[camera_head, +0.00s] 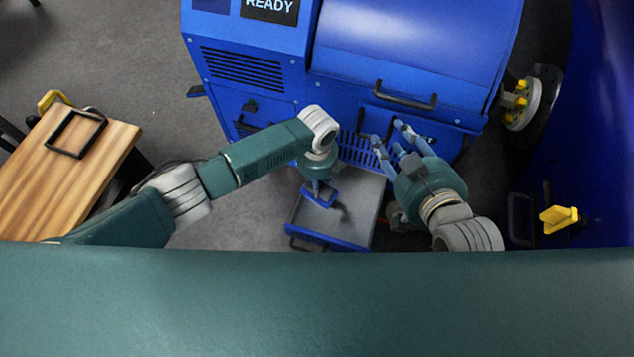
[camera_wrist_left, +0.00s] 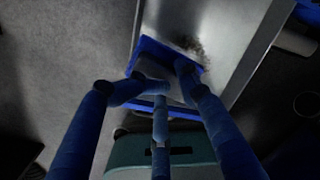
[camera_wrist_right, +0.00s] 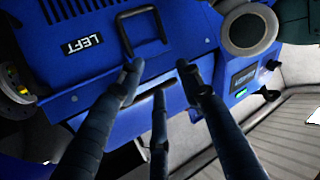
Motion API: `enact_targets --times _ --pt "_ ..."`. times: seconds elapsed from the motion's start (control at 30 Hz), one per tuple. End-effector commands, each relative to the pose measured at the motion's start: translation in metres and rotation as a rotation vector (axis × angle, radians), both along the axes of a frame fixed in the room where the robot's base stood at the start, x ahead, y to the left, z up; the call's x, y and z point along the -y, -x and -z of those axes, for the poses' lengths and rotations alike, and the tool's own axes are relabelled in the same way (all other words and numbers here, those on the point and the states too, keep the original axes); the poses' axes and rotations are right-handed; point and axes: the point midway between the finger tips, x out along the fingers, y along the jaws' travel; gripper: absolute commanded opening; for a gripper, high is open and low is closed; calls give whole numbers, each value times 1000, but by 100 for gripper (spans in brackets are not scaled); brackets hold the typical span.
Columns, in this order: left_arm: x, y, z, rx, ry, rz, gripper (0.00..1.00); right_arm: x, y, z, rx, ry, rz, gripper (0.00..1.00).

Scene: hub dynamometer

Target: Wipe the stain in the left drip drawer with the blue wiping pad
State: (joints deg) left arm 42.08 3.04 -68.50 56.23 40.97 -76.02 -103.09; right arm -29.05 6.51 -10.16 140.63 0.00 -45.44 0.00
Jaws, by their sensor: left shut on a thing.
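The left drip drawer (camera_head: 360,222) is pulled out below the blue machine, its grey floor bare and its front edge blue. A dark stain (camera_head: 341,209) lies on that floor; it also shows in the left wrist view (camera_wrist_left: 190,44). My left gripper (camera_head: 317,184) is shut on the blue wiping pad (camera_head: 318,197) over the drawer, close beside the stain. The pad (camera_wrist_left: 148,48) partly hides behind the fingers in the left wrist view. I cannot tell whether it touches the floor. My right gripper (camera_head: 389,142) is open and empty in front of the machine.
The blue machine (camera_head: 400,50) stands behind the drawer, with a black handle (camera_head: 405,98) on its front. A wooden table (camera_head: 65,170) with a black frame (camera_head: 77,133) stands at the left. A yellow-studded hub (camera_head: 520,102) juts out at the right.

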Motion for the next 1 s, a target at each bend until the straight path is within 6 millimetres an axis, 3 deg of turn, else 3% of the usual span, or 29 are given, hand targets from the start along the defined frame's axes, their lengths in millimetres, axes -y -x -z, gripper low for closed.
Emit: enact_targets --times 0.5,1.0 --pt "0 0 -10 0 0 0 0 13 30 38 -201 48 15 36" --pt "0 0 -10 0 0 0 0 15 34 44 -227 53 17 36"
